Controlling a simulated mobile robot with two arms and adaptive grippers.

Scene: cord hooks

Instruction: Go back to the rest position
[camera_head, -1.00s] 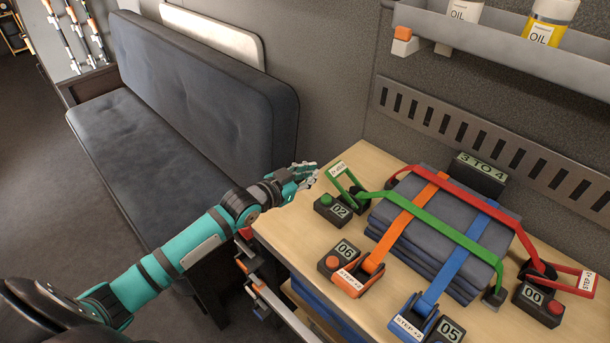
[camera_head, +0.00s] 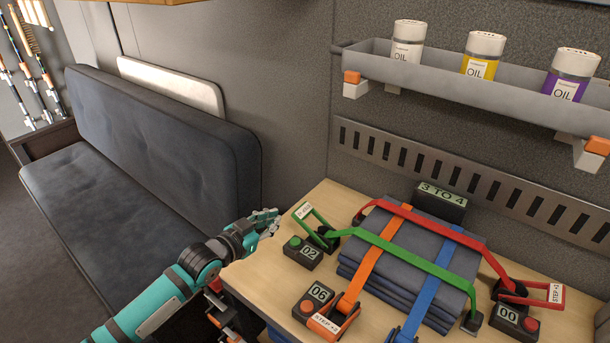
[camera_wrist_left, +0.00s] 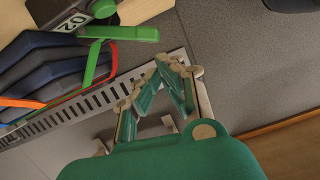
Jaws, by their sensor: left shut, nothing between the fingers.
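My left gripper (camera_head: 264,222) is at the left edge of the wooden table top (camera_head: 256,282), left of the green hook and apart from it. In the left wrist view its teal fingers (camera_wrist_left: 158,90) come together with nothing between them. My right gripper is not in view. A stack of dark folded cloths (camera_head: 400,272) lies on the table under green (camera_head: 400,257), red (camera_head: 425,222), orange (camera_head: 367,265) and blue (camera_head: 425,300) straps.
Number boxes 02 (camera_head: 304,254), 06 (camera_head: 313,302) and 00 (camera_head: 514,320) stand around the stack, with a "3 TO 4" sign (camera_head: 441,201) behind. A shelf (camera_head: 470,98) holds oil bottles (camera_head: 485,54). A dark bench (camera_head: 140,180) stands at left.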

